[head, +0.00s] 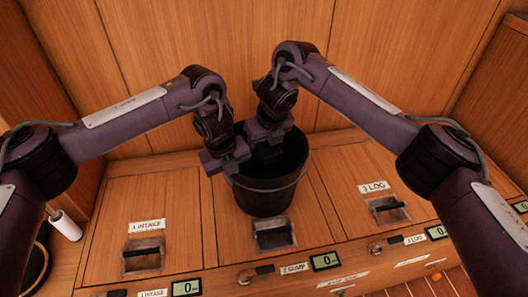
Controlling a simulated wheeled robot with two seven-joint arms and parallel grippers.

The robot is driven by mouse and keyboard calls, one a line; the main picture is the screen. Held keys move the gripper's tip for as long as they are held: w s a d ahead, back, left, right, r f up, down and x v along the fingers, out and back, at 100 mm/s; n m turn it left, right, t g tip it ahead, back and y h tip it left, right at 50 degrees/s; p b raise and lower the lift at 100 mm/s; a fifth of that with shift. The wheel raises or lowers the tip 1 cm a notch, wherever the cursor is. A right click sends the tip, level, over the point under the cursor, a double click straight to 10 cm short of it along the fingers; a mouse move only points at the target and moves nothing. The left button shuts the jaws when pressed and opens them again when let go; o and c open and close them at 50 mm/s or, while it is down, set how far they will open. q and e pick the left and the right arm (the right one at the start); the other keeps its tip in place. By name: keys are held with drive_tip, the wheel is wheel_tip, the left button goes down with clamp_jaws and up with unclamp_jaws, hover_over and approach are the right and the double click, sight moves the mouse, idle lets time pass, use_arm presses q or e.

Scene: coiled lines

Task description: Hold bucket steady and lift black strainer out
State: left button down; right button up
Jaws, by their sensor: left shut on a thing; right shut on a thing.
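A dark bucket (265,202) with a thin pale handle hanging across its front stands upright on the wooden counter, in the middle of the head view. My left gripper (229,168) is shut on the bucket's left rim. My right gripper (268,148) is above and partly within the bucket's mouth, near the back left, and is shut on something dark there. I take this to be the black strainer, but its outline is lost against the dark inside of the bucket and behind the gripper.
The wooden counter (335,185) has hatch panels with recessed latches, one at the left (143,257) and one at the right (387,208). Another latch (274,235) sits just in front of the bucket. Wooden walls stand close behind. A white cylinder (66,227) is at the far left.

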idle(0.3)
use_arm(q)
drive_tip(key=c, duration=1.5)
unclamp_jaws()
wheel_tip(320, 180, up, 12)
drive_tip(key=a, duration=0.1)
drive_tip(key=shift+s, duration=0.3)
